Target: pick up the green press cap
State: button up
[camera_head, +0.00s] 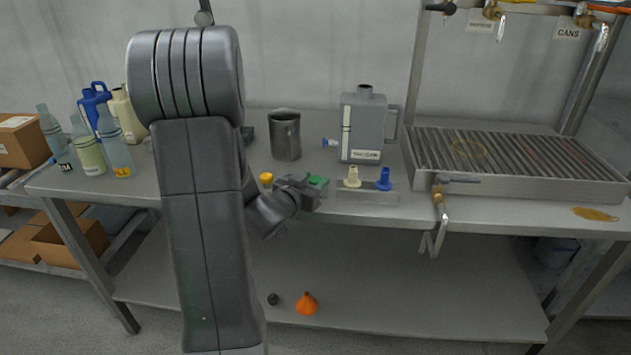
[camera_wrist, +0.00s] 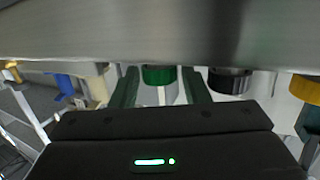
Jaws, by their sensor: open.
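The green press cap (camera_head: 318,181) stands at the front of the bench, between a yellow cap (camera_head: 266,178) on its left and a cream cap (camera_head: 352,178) on its right. My gripper (camera_head: 312,193) is at the green cap in the head view. In the wrist view the green cap (camera_wrist: 158,75) shows between the two fingers of my open gripper (camera_wrist: 160,84), with gaps on both sides. A pale stem shows below it there. I cannot tell how deep the cap lies between the fingers.
In the wrist view a black cap (camera_wrist: 230,80) sits close beside one finger. A blue cap (camera_head: 384,180) stands right of the cream one. A grey jug (camera_head: 286,138) and a grey canister (camera_head: 362,130) stand behind. A slatted tray (camera_head: 510,195) fills the right.

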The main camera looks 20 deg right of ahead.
jog(key=shift+w+d, duration=0.35)
jog(key=shift+d, duration=0.2)
jog(key=c, duration=0.7)
